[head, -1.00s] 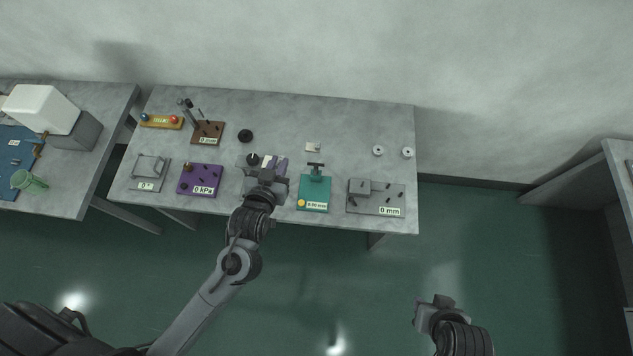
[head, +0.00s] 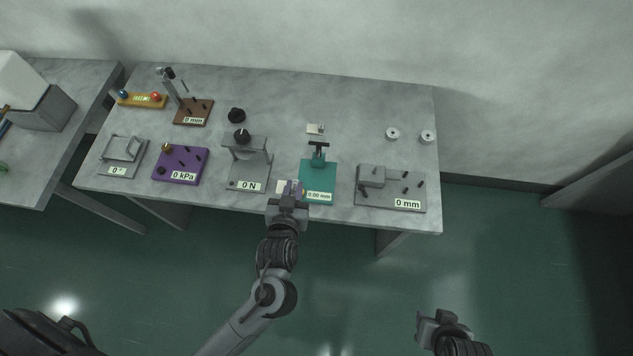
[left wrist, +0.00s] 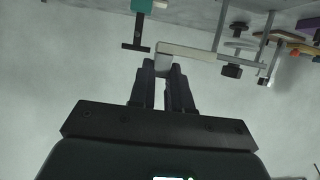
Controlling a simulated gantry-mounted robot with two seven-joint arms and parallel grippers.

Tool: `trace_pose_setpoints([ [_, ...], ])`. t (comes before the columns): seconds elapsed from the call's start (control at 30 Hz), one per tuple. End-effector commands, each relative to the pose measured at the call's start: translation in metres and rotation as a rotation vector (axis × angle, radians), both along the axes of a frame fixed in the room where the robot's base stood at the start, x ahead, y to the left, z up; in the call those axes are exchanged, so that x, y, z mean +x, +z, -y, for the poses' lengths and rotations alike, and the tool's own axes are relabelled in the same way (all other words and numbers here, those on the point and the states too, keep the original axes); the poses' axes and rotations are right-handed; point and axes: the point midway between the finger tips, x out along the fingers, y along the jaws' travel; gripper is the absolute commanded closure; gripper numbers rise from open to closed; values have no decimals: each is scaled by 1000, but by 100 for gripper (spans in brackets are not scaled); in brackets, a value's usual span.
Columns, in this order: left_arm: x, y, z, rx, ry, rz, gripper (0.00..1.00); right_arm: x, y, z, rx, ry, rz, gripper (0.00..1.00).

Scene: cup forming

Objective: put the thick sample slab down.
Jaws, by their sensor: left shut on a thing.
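My left gripper (head: 291,188) is at the table's front edge, between the grey 0 N stand and the teal gauge (head: 317,180). It is shut on a pale flat slab (left wrist: 195,52), which sticks out to the right of the fingertips in the left wrist view. In the head view a pale bit of the slab (head: 282,187) shows left of the fingers; the rest is hidden. The slab appears to be held above the tabletop. My right gripper (head: 431,320) hangs away from the table; its jaw opening is unclear.
A small pale plate (head: 316,128) lies behind the teal gauge. The 0 N stand (head: 248,165) is left of my gripper, the grey 0 mm fixture (head: 390,188) to the right. The table's back middle (head: 350,105) is clear.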

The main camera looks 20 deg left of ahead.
Motion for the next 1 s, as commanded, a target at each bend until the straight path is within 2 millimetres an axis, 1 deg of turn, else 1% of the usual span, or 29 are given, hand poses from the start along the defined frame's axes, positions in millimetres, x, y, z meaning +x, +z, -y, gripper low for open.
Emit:
trace_pose_setpoints([
  [0.03,0,-3,0,0,0,0,100,0,-3,0,0,0,0,66],
  [0.4,0,-3,0,0,-1,0,100,0,-2,-2,7,-4,2,66],
  [0.57,10,-9,3,1,-1,1,100,0,-4,-2,10,-6,2,66],
  [0.67,24,-18,8,-1,-1,1,100,0,-7,-3,11,-7,1,66],
  [0.9,71,-47,22,0,0,1,100,0,-16,-3,11,-7,1,66],
  [1.0,87,-58,28,1,0,1,100,0,-19,-2,10,-6,2,66],
])
